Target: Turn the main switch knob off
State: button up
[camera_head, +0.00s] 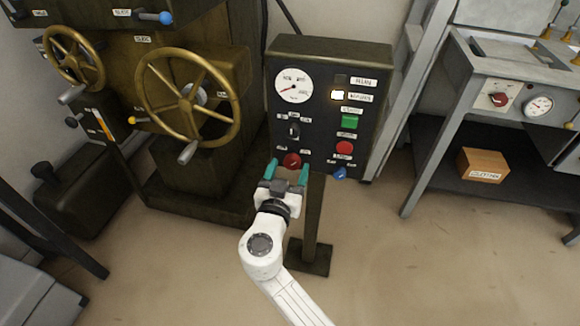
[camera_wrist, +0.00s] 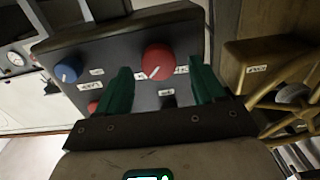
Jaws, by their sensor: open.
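A round red knob (camera_head: 292,160) sits low on the black control panel (camera_head: 310,125). It also shows in the wrist view (camera_wrist: 157,60), with a white pointer line on its face. The labels beside it are too small to read, so I cannot tell for certain that it is the main switch. My gripper (camera_head: 287,170) is open just below and in front of this knob, its teal fingers pointing up at it. In the wrist view the knob appears between the two fingertips (camera_wrist: 160,68). I see no contact, and nothing is held.
A blue knob (camera_head: 339,173) is at the panel's lower right edge. A green button (camera_head: 349,122), a red button (camera_head: 344,148) and a black toggle (camera_head: 294,131) are above. A brass handwheel (camera_head: 187,80) stands close on the left. Floor to the right is clear.

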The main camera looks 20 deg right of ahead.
jog(key=shift+x, duration=0.95)
jog(key=c, duration=1)
